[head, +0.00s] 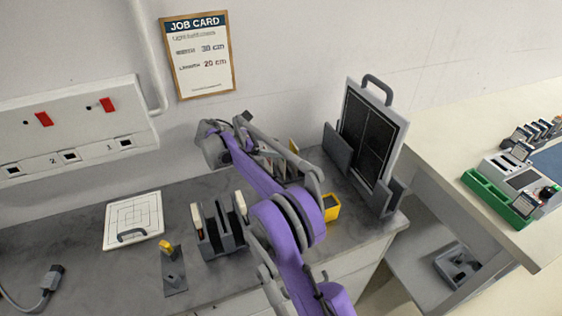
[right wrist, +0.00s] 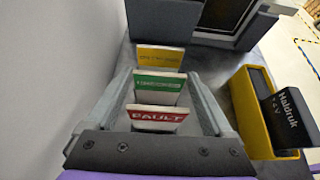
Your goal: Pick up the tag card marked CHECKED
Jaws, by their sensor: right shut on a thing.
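Several tag cards stand one behind another in the right wrist view: a white card with a red band (right wrist: 157,117) nearest, one with a green band (right wrist: 159,86) behind it, and one with a yellow band (right wrist: 160,57) farthest. The red band seems to read FAULT; the lettering on the other two is too small to read surely. My right gripper (right wrist: 160,76) has its grey fingers on either side of the cards and is shut, apparently on the green card's side edges. In the head view my purple arm hides most of the cards and the gripper. My left gripper is out of view.
A yellow box (head: 331,208) stands right of the cards, and a tall framed panel (head: 369,135) in a grey holder stands beyond. The wall is close behind.

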